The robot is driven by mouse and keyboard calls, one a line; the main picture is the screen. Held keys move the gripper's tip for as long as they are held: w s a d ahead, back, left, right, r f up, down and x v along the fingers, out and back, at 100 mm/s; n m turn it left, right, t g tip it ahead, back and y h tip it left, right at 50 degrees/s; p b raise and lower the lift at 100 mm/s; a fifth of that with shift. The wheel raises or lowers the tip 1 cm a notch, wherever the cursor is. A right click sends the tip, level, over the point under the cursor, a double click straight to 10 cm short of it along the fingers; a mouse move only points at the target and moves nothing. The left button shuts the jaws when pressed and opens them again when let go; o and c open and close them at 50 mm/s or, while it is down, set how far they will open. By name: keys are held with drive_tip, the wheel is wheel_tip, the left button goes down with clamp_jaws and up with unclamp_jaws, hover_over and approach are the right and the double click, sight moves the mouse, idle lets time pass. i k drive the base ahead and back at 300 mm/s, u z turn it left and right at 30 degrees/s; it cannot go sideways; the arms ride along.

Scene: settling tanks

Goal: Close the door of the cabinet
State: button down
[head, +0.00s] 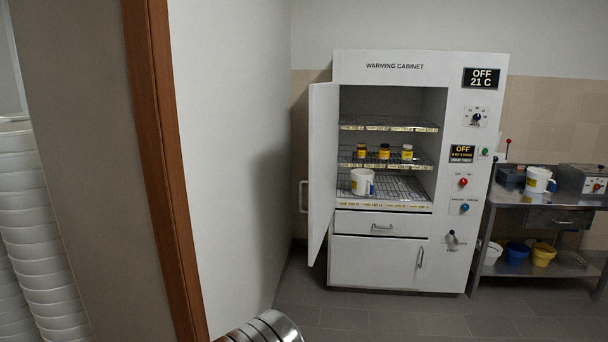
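The white warming cabinet (395,68) stands against the back wall. Its door (321,165) is hinged on the left side and stands open, swung out toward me. The door handle (302,197) is on the door's free left edge. Inside, several wire shelves show. Several small bottles with yellow labels (384,152) stand on the middle shelf, and a white mug (362,181) stands on the lower one.
A brown wooden door frame edge (162,160) and a white wall (230,140) fill the left side. A steel table (545,200) with a mug and instruments stands right of the cabinet, with colored buckets (517,252) below. Grey tiled floor (370,318) in front of the cabinet is clear.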

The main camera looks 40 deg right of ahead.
sight(323, 98)
drive_tip(key=u, duration=0.05)
drive_tip(key=i, duration=1)
drive_tip(key=z, duration=0.05)
